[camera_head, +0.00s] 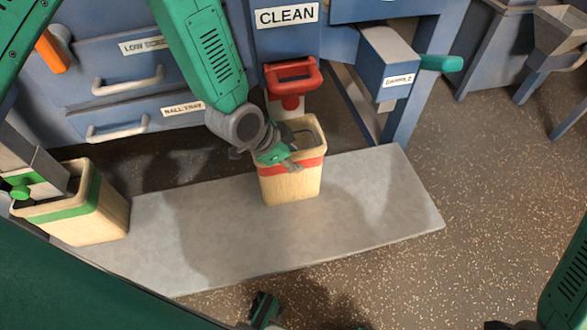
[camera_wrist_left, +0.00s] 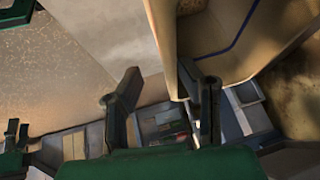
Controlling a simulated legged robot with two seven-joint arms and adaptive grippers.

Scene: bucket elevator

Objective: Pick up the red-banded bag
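The red-banded bag (camera_head: 290,188) is a tan, open-topped bag with a red band below its rim. It stands upright on the grey slab, under a red handle. My left gripper (camera_head: 287,163) is at the bag's near rim, partly covering the band. In the left wrist view, its two fingers (camera_wrist_left: 163,95) are apart. The bag's wall (camera_wrist_left: 162,40) runs between them, one finger on the outer side and one toward the inside. Contact with the wall cannot be told. A dark green and black part (camera_head: 265,308) at the bottom edge may be my right gripper; its fingers are unclear.
A green-banded bag (camera_head: 100,215) stands at the slab's left end under a chute. The grey slab (camera_head: 370,205) is clear right of the red-banded bag. A red handle (camera_head: 291,76) hangs just above that bag. Blue machine drawers (camera_head: 120,75) stand behind.

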